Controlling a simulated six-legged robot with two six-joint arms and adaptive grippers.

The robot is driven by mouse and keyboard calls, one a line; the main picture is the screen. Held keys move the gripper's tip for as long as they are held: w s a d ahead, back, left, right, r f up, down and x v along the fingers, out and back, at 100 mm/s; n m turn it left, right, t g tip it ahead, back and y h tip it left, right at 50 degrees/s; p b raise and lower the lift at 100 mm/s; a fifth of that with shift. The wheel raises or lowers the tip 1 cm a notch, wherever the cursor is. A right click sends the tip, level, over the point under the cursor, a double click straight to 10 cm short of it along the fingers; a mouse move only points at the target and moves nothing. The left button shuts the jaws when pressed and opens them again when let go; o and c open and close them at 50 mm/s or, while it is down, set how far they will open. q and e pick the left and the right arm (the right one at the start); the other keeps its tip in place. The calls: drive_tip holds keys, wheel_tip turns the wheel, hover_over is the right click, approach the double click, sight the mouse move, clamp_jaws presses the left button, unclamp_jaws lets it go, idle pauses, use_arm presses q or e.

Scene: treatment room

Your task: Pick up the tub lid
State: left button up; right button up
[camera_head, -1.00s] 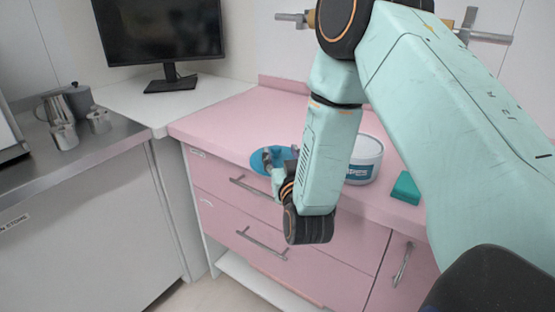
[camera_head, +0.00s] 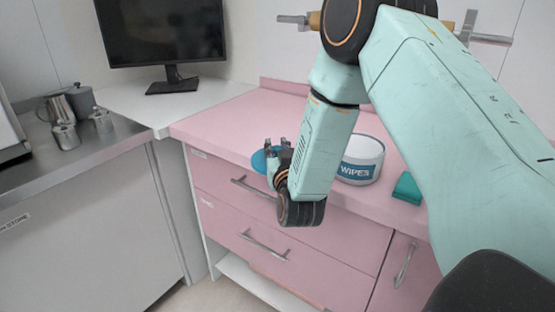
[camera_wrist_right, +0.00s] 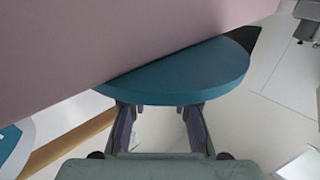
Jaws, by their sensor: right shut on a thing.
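The tub lid is a flat blue disc (camera_head: 259,161) at the front edge of the pink counter, partly hidden behind my right gripper (camera_head: 277,149). In the right wrist view the lid (camera_wrist_right: 185,80) shows as a half disc, its other part cut off by the pink surface. The fingers of my right gripper (camera_wrist_right: 158,112) reach its near rim and are shut on it. The white wipes tub (camera_head: 362,160), with a blue label, stands right of my forearm, which hides its left side. My left gripper is in neither view.
A teal block (camera_head: 407,188) lies on the pink counter (camera_head: 222,128) right of the tub. A monitor (camera_head: 162,35) stands at the back left. Metal jugs (camera_head: 66,135) stand on the left steel worktop. Drawer handles (camera_head: 264,244) stick out below the counter edge.

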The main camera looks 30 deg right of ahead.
drive_tip(key=shift+d+f, duration=0.1)
drive_tip(key=shift+f, duration=0.05)
clamp_jaws()
drive_tip(key=shift+s, duration=0.1)
